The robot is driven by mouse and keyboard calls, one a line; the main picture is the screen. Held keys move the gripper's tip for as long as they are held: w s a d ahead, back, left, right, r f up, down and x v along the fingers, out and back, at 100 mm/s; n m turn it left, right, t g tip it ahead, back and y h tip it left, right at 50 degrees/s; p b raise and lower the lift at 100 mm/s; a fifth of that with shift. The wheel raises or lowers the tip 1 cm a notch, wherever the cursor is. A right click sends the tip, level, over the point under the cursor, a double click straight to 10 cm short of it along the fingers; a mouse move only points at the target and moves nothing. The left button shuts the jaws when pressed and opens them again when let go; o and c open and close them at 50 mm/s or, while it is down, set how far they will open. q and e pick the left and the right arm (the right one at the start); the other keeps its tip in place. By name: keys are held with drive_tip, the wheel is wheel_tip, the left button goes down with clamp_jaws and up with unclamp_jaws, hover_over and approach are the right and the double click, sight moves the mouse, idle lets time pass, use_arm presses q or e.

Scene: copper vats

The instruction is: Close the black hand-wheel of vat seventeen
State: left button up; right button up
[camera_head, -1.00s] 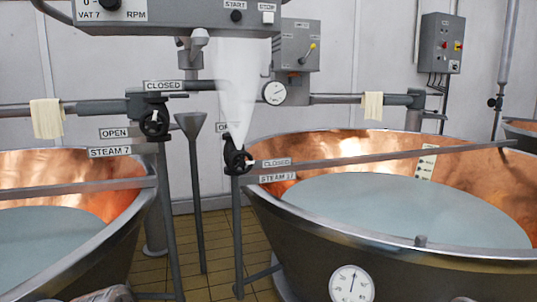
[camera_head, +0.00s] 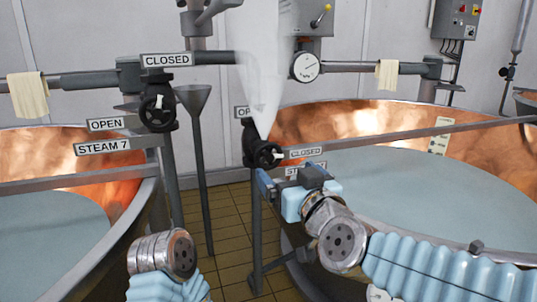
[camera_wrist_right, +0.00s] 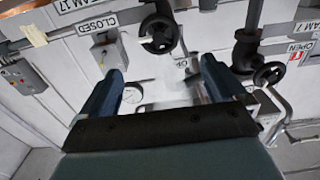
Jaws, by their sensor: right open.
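The black hand-wheel of vat seventeen (camera_head: 267,155) sits on an upright pipe beside the right vat. Its CLOSED plate (camera_head: 305,153) is on its right, and the STEAM 17 plate below is partly hidden by my right gripper. A white plume (camera_head: 265,65) rises from the valve. My right gripper (camera_head: 268,184) is just below the wheel, open and empty. In the right wrist view the wheel (camera_wrist_right: 159,34) lies beyond the open fingers (camera_wrist_right: 165,78), apart from them. My left forearm shows at the bottom left, but no left gripper is visible.
A similar black hand-wheel (camera_head: 158,113) with a STEAM 7 plate (camera_head: 103,147) stands to the left. Copper vats (camera_head: 480,165) are on both sides. A grey funnel pipe (camera_head: 197,150) stands between them. The tiled floor (camera_head: 228,215) is clear there.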

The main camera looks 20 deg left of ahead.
sight(271, 155)
drive_tip(key=x, duration=1.2)
drive_tip(key=shift+f+p, duration=0.1)
drive_tip(key=shift+p, duration=0.25)
drive_tip(key=c, duration=1)
drive_tip(key=shift+d+f+m+b, duration=0.15)
drive_tip(key=shift+m+b, duration=0.35)
drive_tip(key=shift+m, duration=1)
drive_tip(key=o, duration=1)
